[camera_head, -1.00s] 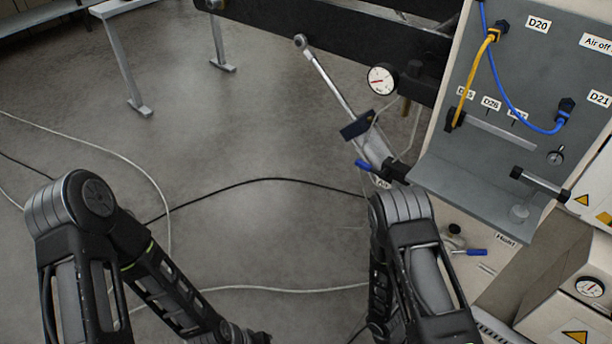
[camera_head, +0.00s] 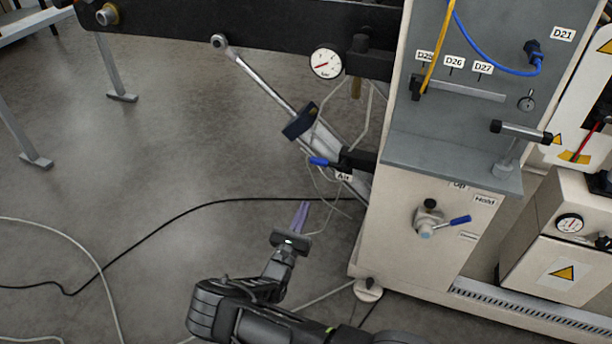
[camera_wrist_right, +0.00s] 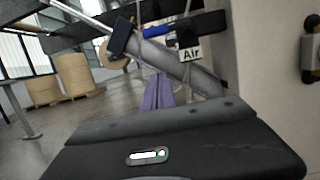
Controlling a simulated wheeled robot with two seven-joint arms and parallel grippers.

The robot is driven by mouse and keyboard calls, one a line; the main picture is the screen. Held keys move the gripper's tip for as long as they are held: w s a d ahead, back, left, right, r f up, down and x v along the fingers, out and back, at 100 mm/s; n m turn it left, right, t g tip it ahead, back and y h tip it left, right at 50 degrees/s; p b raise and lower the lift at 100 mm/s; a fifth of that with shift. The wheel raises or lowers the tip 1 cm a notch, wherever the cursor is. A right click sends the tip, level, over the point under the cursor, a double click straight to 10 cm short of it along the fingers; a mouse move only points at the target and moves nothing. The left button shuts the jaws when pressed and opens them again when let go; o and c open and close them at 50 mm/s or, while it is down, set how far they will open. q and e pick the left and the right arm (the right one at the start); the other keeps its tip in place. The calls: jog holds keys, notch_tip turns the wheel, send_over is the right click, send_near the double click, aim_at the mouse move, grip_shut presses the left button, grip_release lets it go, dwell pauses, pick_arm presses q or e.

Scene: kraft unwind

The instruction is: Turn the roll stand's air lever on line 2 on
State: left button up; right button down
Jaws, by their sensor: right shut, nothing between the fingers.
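The air lever (camera_head: 318,161) is a short blue handle on a black valve at the left side of the machine cabinet, beside an "Air" label (camera_head: 343,176). In the right wrist view the blue handle (camera_wrist_right: 158,31) lies roughly level, up and ahead, with the "Air" label (camera_wrist_right: 191,54) to its right. My right gripper (camera_head: 303,206) has slim purple fingers that are shut and empty. It is below and slightly left of the lever in the head view, apart from it, and its fingers point up toward it. My left gripper is out of view.
A second blue-handled lever (camera_head: 459,221) sits on the cabinet front near the "Hold" label. A grey cylinder (camera_head: 335,140), thin hoses and a pressure gauge (camera_head: 326,64) are close to the air lever. Grey floor with loose cables lies to the left.

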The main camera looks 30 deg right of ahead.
aim_at(330, 162)
jog(key=shift+d, duration=0.15)
jog(key=w+d+r, duration=0.5)
jog(key=d+r, duration=0.1)
jog(key=d, duration=0.2)
jog(key=shift+w+r, duration=0.2)
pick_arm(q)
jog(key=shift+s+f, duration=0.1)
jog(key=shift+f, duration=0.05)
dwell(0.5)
